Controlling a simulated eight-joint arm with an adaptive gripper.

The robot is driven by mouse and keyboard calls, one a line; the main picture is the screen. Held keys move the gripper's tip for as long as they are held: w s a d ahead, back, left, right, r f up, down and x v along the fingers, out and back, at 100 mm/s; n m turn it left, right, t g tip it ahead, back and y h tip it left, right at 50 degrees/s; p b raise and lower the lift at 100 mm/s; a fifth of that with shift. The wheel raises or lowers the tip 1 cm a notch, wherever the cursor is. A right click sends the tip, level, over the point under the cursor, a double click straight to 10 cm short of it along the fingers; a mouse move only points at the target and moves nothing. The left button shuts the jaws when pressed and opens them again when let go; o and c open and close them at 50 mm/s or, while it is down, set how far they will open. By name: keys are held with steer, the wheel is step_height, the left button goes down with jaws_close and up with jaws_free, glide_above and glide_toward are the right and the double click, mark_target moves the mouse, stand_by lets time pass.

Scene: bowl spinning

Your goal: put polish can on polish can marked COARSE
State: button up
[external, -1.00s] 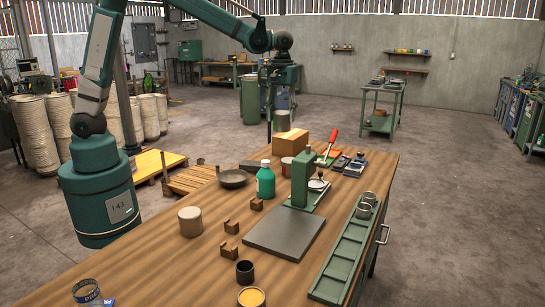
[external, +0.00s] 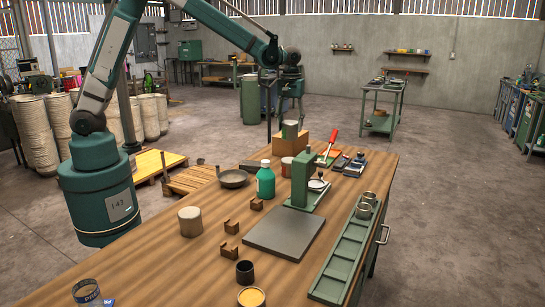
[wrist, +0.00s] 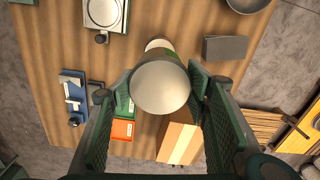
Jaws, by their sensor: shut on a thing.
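My gripper (external: 289,117) is shut on a grey-green can (external: 290,131) with a pale lid, held upright above the far part of the workbench. In the wrist view the can (wrist: 160,88) sits between the two finger pads (wrist: 160,80). A red can (external: 287,166) with a pale top stands on the bench below it, beside the cardboard box. In the wrist view a pale round edge (wrist: 157,44) shows past the held can, mostly hidden by it. No COARSE lettering is readable.
A cardboard box (external: 291,142) stands just behind the red can. A green bottle (external: 265,181), a shallow bowl (external: 233,178) and a green press stand (external: 302,180) are close by. A pale can (external: 190,221) stands nearer. The bench's left middle has bare wood.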

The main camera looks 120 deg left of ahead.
mark_target(290, 138)
steer(key=shift+f, duration=3.1)
steer(key=shift+f+p, duration=0.3)
steer(key=shift+f, duration=1.55)
steer(key=shift+f, duration=0.15)
steer(key=o, duration=1.2)
steer(key=shift+c, duration=0.2)
step_height(290, 138, up, 12)
steer(key=shift+r, duration=0.15)
